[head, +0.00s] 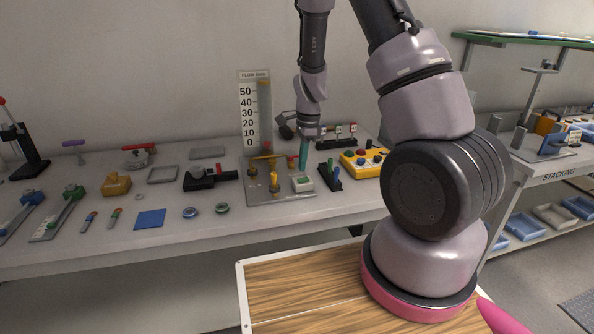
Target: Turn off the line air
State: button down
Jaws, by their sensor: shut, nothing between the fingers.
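A grey panel (262,196) lies on the bench below an upright flow gauge (255,110) marked 0 to 50. On the panel are small brass valves (274,183) with yellow and orange-red handles (262,157), and a pale box with a green top (302,184). I cannot tell which fitting is the line air valve, nor its exact handle position. My gripper (303,160) points down over the back right part of the panel, just right of the handles. Its fingers look teal, are shut and hold nothing. I cannot tell whether they touch a handle.
A yellow box with several buttons (363,163) and a dark block with a green knob (330,176) stand right of the panel. The bench front (320,206) is fairly clear. A stacking table (557,166) stands right.

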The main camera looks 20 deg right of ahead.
notch_tip(320, 180, up, 11)
jog(key=a, duration=0.1)
jog(key=shift+a+f, duration=0.2)
notch_tip(320, 180, up, 16)
jog(key=n+t+y, duration=0.2)
jog(key=n+t, duration=0.1)
jog(key=n, duration=0.3)
send_over(298, 181)
jog(key=s+d, duration=0.2)
jog(key=s, duration=0.6)
jog(key=s+r+n+t, duration=0.2)
jog(key=s+r+n, duration=0.2)
jog(key=s, duration=0.3)
jog(key=s+d+r+n+t+h, duration=0.1)
jog(key=s+r+n+t, duration=0.1)
jog(key=s+r+n, duration=0.2)
jog(key=s, duration=0.3)
jog(key=shift+r, duration=0.25)
